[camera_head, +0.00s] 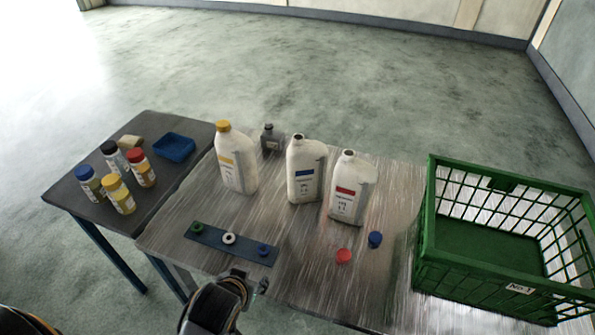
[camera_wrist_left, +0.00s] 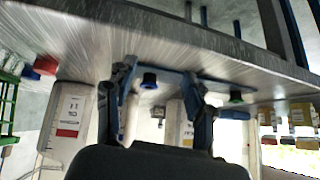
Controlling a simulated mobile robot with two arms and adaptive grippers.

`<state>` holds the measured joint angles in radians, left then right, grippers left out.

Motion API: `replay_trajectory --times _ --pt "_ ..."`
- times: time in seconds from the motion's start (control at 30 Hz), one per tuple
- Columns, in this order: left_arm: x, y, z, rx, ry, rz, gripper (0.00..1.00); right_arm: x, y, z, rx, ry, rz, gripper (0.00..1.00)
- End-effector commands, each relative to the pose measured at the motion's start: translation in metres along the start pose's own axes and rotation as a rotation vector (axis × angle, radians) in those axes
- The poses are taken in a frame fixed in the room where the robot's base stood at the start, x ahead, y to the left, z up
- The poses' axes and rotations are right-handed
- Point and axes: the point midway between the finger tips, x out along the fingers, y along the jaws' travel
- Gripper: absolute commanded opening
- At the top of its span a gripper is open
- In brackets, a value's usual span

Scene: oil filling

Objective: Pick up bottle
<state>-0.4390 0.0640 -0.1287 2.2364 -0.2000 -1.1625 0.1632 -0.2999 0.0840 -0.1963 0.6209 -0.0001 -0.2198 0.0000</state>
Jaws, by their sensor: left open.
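Three large white bottles stand upright on the metal table: a yellow-capped one (camera_head: 236,160), an open-necked one with a blue label (camera_head: 306,172), and an open-necked one with a red label (camera_head: 350,190). A small grey bottle (camera_head: 271,139) stands behind them. My left gripper (camera_head: 258,284) is at the table's front edge, apart from the bottles. In the left wrist view, which looks upside down, its fingers (camera_wrist_left: 160,105) are spread with nothing held. The red-labelled bottle (camera_wrist_left: 68,125) shows there beyond the fingers. My right gripper is out of view.
A blue strip (camera_head: 232,242) with several small caps or rings lies in front. A red cap (camera_head: 343,256) and a blue cap (camera_head: 375,239) lie loose. A green crate (camera_head: 427,240) stands right. Several small bottles and a blue tray (camera_head: 174,147) occupy the dark side table (camera_head: 70,200).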

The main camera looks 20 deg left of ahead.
Motion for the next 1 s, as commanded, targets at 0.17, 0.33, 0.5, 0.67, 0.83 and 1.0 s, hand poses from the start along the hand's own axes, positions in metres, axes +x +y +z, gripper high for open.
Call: replay_trajectory --times 0.17,0.33,0.5,0.67,0.83,1.0 --pt "0.01 -0.005 -0.065 -0.068 0.223 -0.055 0.54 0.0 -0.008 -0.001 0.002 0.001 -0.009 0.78" --pt "0.006 -0.005 -0.139 -0.12 0.486 -0.082 0.54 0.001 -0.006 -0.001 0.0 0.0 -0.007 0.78" --pt "-0.015 0.007 -0.213 -0.139 0.764 -0.063 0.54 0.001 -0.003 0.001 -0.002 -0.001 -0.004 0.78" --pt "-0.029 0.018 -0.246 -0.132 0.898 -0.032 0.54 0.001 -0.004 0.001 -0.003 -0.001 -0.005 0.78" --pt "-0.02 0.017 -0.268 -0.127 0.917 -0.029 0.54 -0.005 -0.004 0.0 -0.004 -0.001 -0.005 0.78" --pt "0.001 0.014 -0.295 -0.127 0.914 -0.03 0.54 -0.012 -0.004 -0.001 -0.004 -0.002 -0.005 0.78"
